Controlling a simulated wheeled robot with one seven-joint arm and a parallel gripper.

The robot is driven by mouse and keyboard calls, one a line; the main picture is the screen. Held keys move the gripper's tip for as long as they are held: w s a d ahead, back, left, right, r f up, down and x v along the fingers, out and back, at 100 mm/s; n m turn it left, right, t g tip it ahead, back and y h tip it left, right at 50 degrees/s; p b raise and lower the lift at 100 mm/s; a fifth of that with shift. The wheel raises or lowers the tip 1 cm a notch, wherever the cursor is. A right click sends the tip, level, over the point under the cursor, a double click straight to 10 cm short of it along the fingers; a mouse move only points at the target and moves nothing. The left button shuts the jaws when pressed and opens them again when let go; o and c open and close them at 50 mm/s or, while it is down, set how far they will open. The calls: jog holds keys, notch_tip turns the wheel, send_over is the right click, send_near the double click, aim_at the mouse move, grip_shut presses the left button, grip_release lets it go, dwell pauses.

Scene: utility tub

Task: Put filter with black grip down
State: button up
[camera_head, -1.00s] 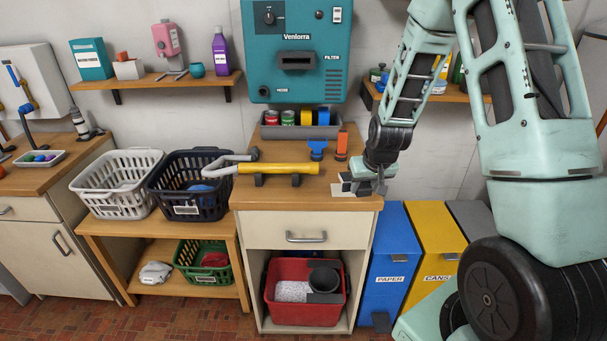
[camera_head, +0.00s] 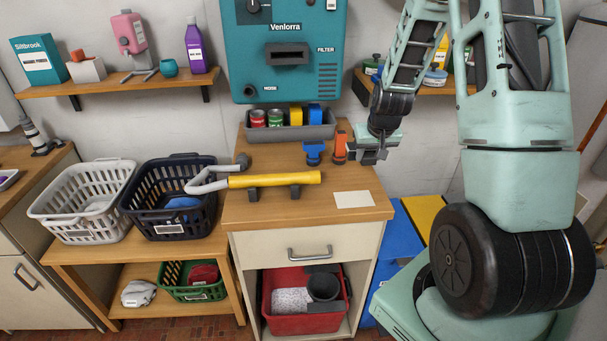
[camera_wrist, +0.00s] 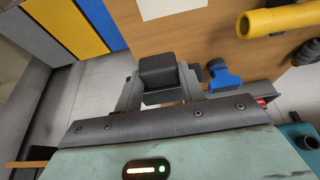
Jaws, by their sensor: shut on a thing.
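My gripper (camera_wrist: 160,88) is shut on the black grip (camera_wrist: 158,70) of a filter, which shows as a dark block between the fingers in the wrist view. The rest of that filter is hidden. In the head view my gripper (camera_head: 366,155) is over the back right of the wooden worktop (camera_head: 290,212), just right of the orange filter (camera_head: 340,148). I cannot tell whether the held filter touches the worktop. A blue filter (camera_head: 314,153) stands left of the orange one. A white card (camera_head: 353,199) lies bare on the worktop, in front of my gripper.
A yellow tube with a grey hose (camera_head: 275,180) lies on black supports at the left of the worktop. A grey trough (camera_head: 290,131) with cans stands at the back, under the teal machine (camera_head: 284,50).

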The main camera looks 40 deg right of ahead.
aim_at(361, 189)
notch_tip(361, 189, down, 10)
jog(key=shift+w+r+p, duration=0.1)
jog(key=shift+p, duration=0.95)
jog(key=shift+f, duration=0.25)
jog(key=o, duration=1)
jog(key=shift+r, duration=0.1)
jog(key=shift+r, duration=0.1)
